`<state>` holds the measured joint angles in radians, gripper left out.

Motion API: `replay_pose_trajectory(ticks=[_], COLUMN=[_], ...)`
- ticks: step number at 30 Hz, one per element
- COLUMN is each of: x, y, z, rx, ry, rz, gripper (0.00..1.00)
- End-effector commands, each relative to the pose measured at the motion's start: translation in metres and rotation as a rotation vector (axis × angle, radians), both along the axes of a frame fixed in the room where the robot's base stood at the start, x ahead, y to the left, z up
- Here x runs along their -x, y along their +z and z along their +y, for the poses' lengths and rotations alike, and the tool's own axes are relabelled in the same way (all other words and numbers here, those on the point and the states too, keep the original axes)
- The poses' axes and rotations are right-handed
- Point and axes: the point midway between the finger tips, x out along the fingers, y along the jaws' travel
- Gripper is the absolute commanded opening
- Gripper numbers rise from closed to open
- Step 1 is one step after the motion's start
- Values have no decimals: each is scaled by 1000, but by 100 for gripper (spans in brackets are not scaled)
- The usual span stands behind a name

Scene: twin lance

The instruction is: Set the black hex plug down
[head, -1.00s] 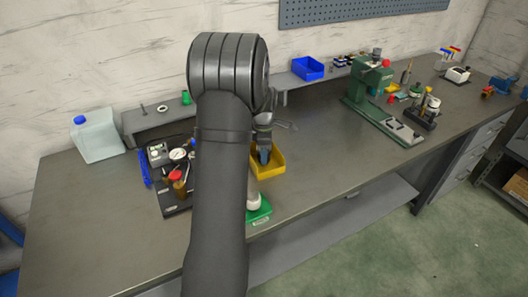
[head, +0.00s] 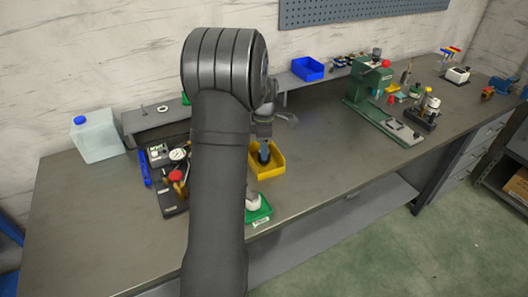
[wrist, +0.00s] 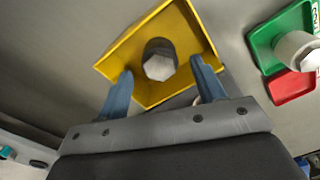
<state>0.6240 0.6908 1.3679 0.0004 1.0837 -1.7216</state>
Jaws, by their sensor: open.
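In the wrist view, a hex plug (wrist: 159,66) with a dark round body and a pale grey hexagonal face is at the yellow bin (wrist: 128,57). The bin also shows in the head view (head: 268,174). My gripper (wrist: 161,74) is open, with one blue finger on each side of the plug and visible gaps between. In the head view my gripper (head: 264,153) reaches down into the bin, and the plug cannot be made out there. How the plug rests in the bin is not clear.
A green and red tray (wrist: 262,35) holding a pale hex-ended part (wrist: 297,50) stands beside the bin; it shows green in the head view (head: 262,212). A dark rack of gauges and tools (head: 174,202) stands left of my arm.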

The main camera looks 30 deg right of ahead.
Motion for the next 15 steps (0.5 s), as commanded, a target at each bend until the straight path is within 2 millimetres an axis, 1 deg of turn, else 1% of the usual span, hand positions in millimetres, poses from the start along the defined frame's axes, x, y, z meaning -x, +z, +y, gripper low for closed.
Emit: replay_pose_trajectory(ticks=[1,6,9,12,15], x=[-1,-1,0,-1,0], y=[13,50,67,79,86], z=[-1,0,0,0,0], rx=[4,3,3,1,0], ry=[0,0,0,0,0], rz=[-5,-4,-3,-3,-1], gripper=[63,63,63,63,63])
